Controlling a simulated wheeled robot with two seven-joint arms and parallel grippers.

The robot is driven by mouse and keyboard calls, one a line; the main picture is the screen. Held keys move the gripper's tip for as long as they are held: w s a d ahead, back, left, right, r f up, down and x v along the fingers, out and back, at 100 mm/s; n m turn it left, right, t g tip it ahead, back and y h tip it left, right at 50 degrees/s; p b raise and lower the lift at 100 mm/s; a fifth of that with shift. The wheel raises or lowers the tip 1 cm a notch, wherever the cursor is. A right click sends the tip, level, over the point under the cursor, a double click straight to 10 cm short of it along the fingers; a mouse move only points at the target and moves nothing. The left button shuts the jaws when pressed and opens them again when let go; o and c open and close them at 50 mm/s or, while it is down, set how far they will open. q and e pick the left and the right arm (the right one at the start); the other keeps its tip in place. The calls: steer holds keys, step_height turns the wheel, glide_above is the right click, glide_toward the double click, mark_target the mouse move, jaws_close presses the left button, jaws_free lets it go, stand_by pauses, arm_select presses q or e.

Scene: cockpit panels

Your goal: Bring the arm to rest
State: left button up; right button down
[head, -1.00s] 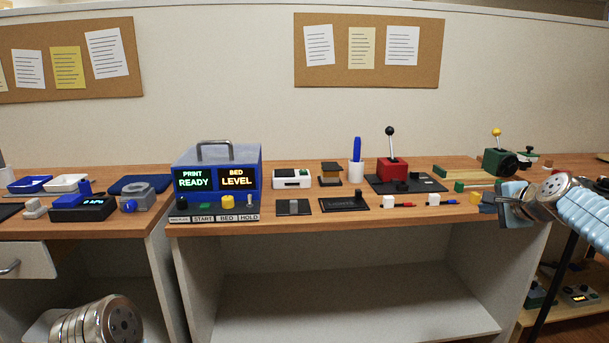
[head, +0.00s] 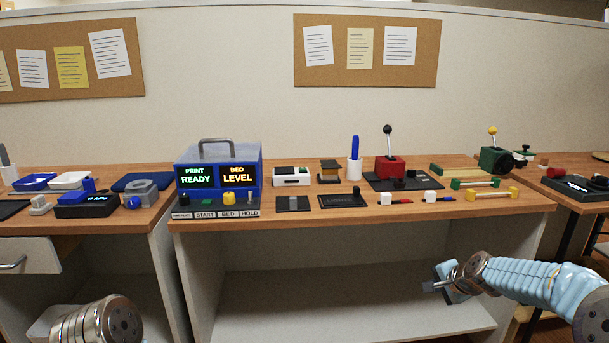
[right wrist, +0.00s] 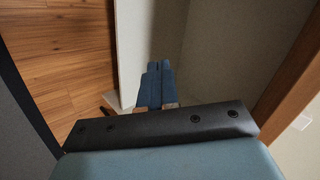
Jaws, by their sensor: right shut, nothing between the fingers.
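My right arm comes in from the right in the head view, and its gripper (head: 430,286) hangs below the front edge of the desk (head: 350,222), in front of the open shelf space. In the right wrist view the two blue fingers (right wrist: 155,84) lie together with nothing between them. They point down toward the shelf and floor and touch nothing that I can see. My left arm shows only as a rounded metal link at the bottom left of the head view. Its gripper is out of frame.
On the desk stand a blue panel box (head: 218,168) reading PRINT READY and BED LEVEL, a red lever box (head: 390,167), a green lever box (head: 496,160) and a blue pen in a white cup (head: 355,168). The lower shelf (head: 330,305) is bare. Wooden floor (right wrist: 60,60) lies beside the cabinet.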

steer(key=s+a+f+n+g, duration=0.1)
steer(key=s+a+f+n, duration=0.1)
steer(key=s+a+f, duration=0.4)
steer(key=s+a+f+n+g+y, duration=0.1)
steer(key=s+a+f+n+g, duration=0.15)
steer(key=f, duration=0.65)
steer(key=s+a+f+n+g, duration=0.1)
steer(key=s+a+f, duration=0.5)
steer(key=f, duration=0.1)
steer(key=s+a+f+n+g, duration=0.1)
steer(key=s+a+f+n, duration=0.2)
steer(key=s, duration=0.8)
steer(key=s+a+f+n+g+y, duration=0.1)
steer(key=s+a+f, duration=0.4)
steer(key=s, duration=0.5)
steer(key=shift+s+a+f+n+g, duration=0.15)
steer(key=shift+s+a+n+g, duration=0.2)
steer(key=shift+n+g, duration=0.55)
